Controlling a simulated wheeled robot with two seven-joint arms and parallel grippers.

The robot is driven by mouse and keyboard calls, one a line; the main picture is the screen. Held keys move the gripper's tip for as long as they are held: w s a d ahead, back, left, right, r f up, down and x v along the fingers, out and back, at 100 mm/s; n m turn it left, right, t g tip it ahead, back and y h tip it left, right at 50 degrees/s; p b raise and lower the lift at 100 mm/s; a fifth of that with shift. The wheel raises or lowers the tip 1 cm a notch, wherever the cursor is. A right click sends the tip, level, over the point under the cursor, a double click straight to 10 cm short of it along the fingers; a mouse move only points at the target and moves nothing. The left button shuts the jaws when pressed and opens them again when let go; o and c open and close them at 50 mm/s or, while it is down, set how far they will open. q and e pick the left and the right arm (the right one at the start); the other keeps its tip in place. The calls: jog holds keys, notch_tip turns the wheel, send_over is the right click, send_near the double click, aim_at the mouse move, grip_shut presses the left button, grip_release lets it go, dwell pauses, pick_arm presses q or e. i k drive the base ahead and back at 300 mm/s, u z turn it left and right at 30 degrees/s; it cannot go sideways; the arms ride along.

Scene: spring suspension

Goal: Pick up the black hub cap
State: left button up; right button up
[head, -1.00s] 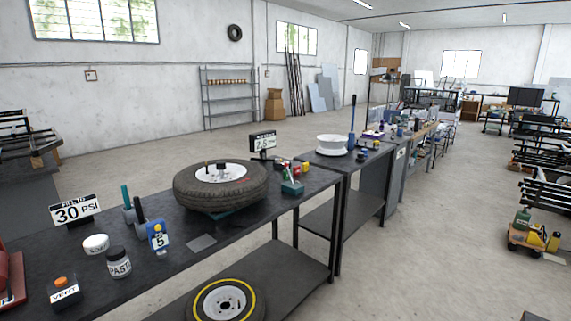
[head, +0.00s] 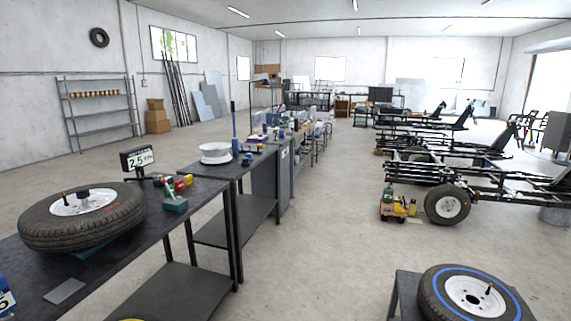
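I cannot make out a black hub cap for certain in the head view. A tire on a white rim (head: 82,202) lies flat on the dark workbench at the left, with small dark parts around its centre, too small to tell apart. Another tire with a blue ring (head: 470,294) lies on a low dark stand at the lower right, with a small dark stem on its white rim. Neither of my grippers is in view.
A digital display (head: 137,160) and a teal block (head: 174,204) stand on the workbench (head: 150,235). A white round part (head: 215,153) is on the bench beyond. A black frame with a wheel (head: 448,205) stands at the right.

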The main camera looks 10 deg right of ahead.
aim_at(245, 163)
jog(key=z, duration=0.55)
jog(key=i, duration=0.55)
jog(key=u, duration=0.05)
